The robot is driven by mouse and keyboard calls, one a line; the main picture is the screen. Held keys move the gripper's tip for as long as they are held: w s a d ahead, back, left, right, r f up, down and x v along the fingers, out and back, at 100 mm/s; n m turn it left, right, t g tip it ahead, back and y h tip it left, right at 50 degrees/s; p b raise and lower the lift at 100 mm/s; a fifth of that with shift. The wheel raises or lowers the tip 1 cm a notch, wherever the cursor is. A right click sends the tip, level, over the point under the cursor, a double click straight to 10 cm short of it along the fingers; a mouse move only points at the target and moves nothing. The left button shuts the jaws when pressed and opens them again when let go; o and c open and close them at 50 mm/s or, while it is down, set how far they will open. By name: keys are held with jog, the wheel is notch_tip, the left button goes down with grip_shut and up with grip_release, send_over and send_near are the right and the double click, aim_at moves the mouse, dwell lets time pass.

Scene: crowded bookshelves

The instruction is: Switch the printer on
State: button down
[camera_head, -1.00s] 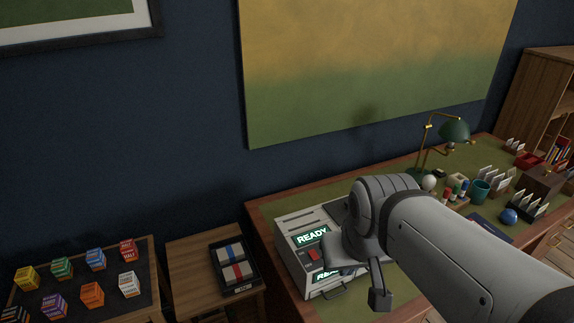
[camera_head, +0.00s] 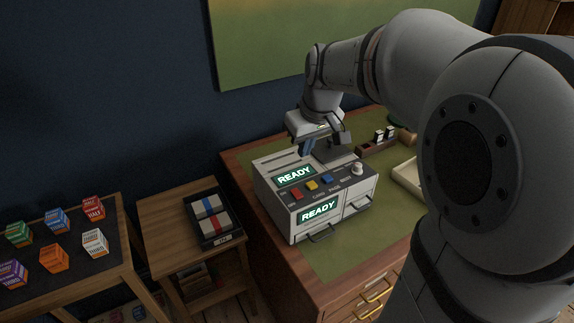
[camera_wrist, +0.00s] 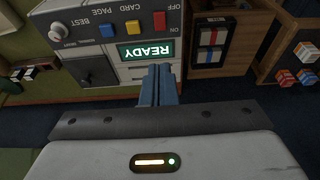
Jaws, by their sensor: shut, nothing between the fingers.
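The printer (camera_head: 281,217) is a light grey box on the desk. Two displays on it glow green with READY, an upper one (camera_head: 294,176) and a front one (camera_head: 319,211). Its sloped panel has a red switch (camera_head: 297,194), a yellow button (camera_head: 312,185), a blue button (camera_head: 327,180) and a white knob (camera_head: 358,169). In the wrist view the red switch (camera_wrist: 160,21) sits between OFF and ON labels. My gripper (camera_head: 306,149) is shut and empty, above the printer's top, behind the switch; its blue fingers (camera_wrist: 158,85) also show in the wrist view, apart from the switch.
A side table (camera_head: 168,215) with a black tray (camera_head: 222,239) and a stand of coloured boxes (camera_head: 95,243) are left.

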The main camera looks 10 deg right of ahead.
send_near(295, 189)
jog(key=x, duration=0.5)
jog(key=shift+f, duration=0.15)
jog(key=shift+w+f, duration=0.1)
jog(key=shift+f, duration=0.5)
